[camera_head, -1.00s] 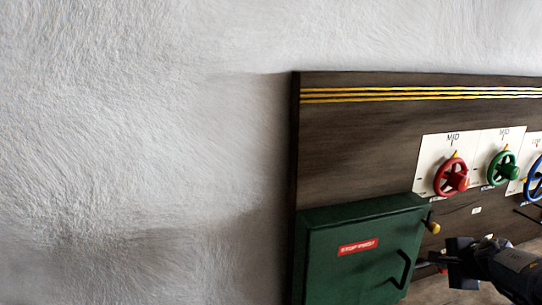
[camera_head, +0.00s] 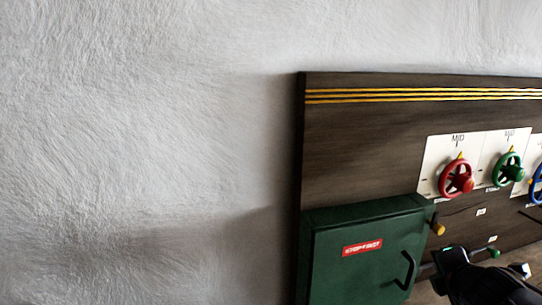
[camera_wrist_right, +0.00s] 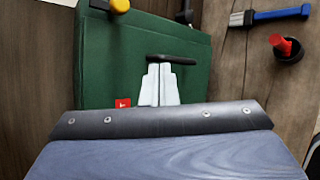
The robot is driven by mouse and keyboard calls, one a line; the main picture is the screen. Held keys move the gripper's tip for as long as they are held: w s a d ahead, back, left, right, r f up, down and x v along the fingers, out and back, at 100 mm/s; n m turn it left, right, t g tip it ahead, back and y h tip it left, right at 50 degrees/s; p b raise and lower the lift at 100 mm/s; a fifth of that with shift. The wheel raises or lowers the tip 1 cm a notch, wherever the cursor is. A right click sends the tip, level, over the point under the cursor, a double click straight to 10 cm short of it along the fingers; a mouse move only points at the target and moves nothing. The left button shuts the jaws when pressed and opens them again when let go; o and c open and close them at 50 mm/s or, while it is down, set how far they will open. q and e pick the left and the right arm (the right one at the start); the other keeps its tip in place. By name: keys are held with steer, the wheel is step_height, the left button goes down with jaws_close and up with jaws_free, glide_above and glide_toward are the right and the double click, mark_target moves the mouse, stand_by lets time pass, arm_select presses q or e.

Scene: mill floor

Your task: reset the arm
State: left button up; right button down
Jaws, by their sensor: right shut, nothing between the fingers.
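My right gripper (camera_wrist_right: 159,84) is shut and empty, its pale fingers together over the front of a green box (camera_wrist_right: 110,50). In the wrist view the fingertips lie close to the box's black handle (camera_wrist_right: 172,58); I cannot tell whether they touch it. In the head view my right gripper (camera_head: 452,264) is dark, at the lower right, just right of the green box (camera_head: 330,250) and its handle (camera_head: 405,270). Its fingers are hard to make out there. The box door looks shut. My left gripper is in neither view.
A dark wooden panel (camera_head: 370,130) carries red (camera_head: 456,179), green (camera_head: 508,170) and blue handwheels on white plates. A yellow knob (camera_head: 437,229) sits by the box's right edge. Bare wall fills the left.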

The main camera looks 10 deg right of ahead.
steer(key=s+a+f+m+g+y, duration=0.1)
steer(key=s+a+f+m+y, duration=0.2)
steer(key=s+a+m, duration=0.2)
steer(key=s+a+f+m+g+y, duration=0.2)
steer(key=s+a+m, duration=0.3)
steer(key=a+m, duration=0.3)
steer(key=s+a+f+m+g+y, duration=0.1)
steer(key=s+a+f+m+y, duration=0.2)
steer(key=a, duration=0.8)
steer(key=s+m+y, duration=0.1)
steer(key=s+m, duration=0.1)
steer(key=m, duration=0.1)
steer(key=shift+a+f+m+g, duration=0.3)
steer(key=shift+a+g, duration=0.05)
steer(key=shift+g, duration=0.05)
steer(key=shift+s+d, duration=0.15)
